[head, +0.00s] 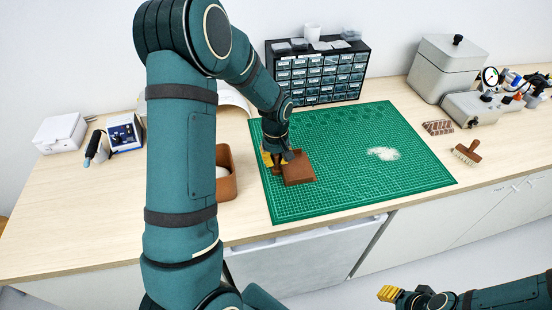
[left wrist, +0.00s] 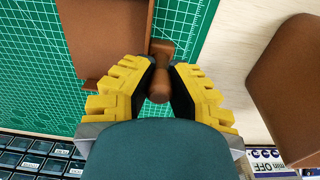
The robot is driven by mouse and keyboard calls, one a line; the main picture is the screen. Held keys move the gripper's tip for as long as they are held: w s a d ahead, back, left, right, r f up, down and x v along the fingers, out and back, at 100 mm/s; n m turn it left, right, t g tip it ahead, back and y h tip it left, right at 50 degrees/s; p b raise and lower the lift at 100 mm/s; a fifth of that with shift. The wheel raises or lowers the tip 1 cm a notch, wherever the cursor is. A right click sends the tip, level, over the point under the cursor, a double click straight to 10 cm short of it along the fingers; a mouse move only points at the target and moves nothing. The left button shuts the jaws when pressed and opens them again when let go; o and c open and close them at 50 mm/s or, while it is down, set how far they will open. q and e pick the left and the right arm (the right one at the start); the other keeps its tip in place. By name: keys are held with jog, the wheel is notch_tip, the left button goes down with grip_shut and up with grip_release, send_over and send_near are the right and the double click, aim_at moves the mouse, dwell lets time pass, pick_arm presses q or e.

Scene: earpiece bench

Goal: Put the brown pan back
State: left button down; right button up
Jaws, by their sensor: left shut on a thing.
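The brown pan (head: 299,168) is at the left part of the green mat; I cannot tell whether it touches the mat or hangs just above it. My left gripper (head: 276,160) is at the pan's left end. In the left wrist view the yellow fingers of the left gripper (left wrist: 161,74) are shut on the pan's short round handle (left wrist: 159,86), and the pan's body (left wrist: 110,38) shows beyond it. My right gripper (head: 390,293) is low at the front, off the bench and away from the pan; its finger opening is unclear.
A brown bin (head: 228,186) with something white inside stands left of the green mat (head: 340,198). A white powder patch (head: 383,153), a brush (head: 467,153) and a brown slotted piece (head: 437,127) lie to the right. A drawer cabinet (head: 318,76) stands behind.

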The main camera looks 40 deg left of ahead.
pick_arm(q)
jog(key=c, duration=1.1)
grip_release()
jog(key=shift+f, duration=0.1)
jog(key=shift+o, duration=0.2)
jog(key=shift+r, duration=0.3)
notch_tip(320, 180, up, 12)
jog(key=p, duration=0.1)
jog(key=shift+p, duration=0.3)
jog(key=shift+s+f, duration=0.1)
